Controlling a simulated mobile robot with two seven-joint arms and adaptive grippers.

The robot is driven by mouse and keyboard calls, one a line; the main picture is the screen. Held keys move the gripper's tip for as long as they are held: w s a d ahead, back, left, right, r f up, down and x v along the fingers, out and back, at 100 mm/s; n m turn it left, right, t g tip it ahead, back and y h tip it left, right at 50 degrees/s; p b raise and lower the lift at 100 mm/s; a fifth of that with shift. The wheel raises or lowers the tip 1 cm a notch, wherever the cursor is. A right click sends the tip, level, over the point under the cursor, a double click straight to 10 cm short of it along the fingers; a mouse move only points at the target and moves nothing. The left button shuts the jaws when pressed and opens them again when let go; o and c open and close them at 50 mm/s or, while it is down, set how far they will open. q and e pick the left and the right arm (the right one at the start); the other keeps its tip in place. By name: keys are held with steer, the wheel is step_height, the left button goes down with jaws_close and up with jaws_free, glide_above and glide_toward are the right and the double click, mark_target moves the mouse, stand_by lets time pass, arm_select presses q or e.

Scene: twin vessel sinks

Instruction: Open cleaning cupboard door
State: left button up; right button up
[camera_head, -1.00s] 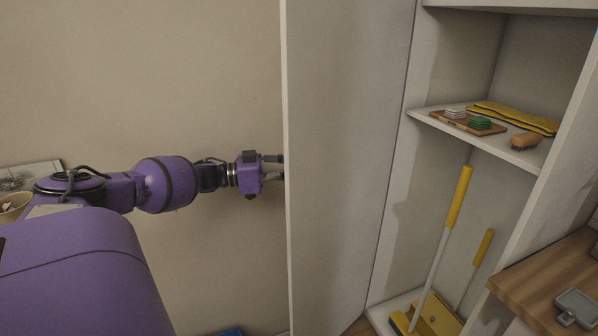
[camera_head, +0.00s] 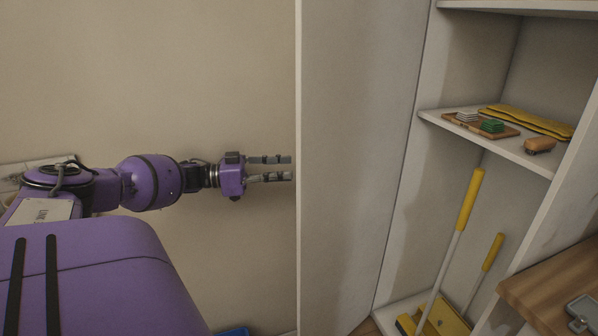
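The cleaning cupboard door (camera_head: 352,150) is a tall pale panel standing wide open, swung out to the left of the cupboard. Its free edge faces me. The open cupboard (camera_head: 405,225) shows its shelf and inside. My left gripper (camera_head: 291,168) reaches in from the left, its two grey fingers apart with a gap between them. The fingertips end beside the door's free edge, and I cannot tell whether they touch it. No handle shows; the door's other face is hidden. My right gripper is not in view.
The shelf (camera_head: 527,159) holds a yellow cloth (camera_head: 525,121), a brush (camera_head: 540,145) and pads on a board. A yellow-handled broom (camera_head: 470,200) and a dustpan stand below. A wooden counter (camera_head: 550,285) is at the lower right. Bare wall lies left of the door.

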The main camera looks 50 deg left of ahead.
arm_select(q)
steer(key=v, duration=0.6)
stand_by(0.4)
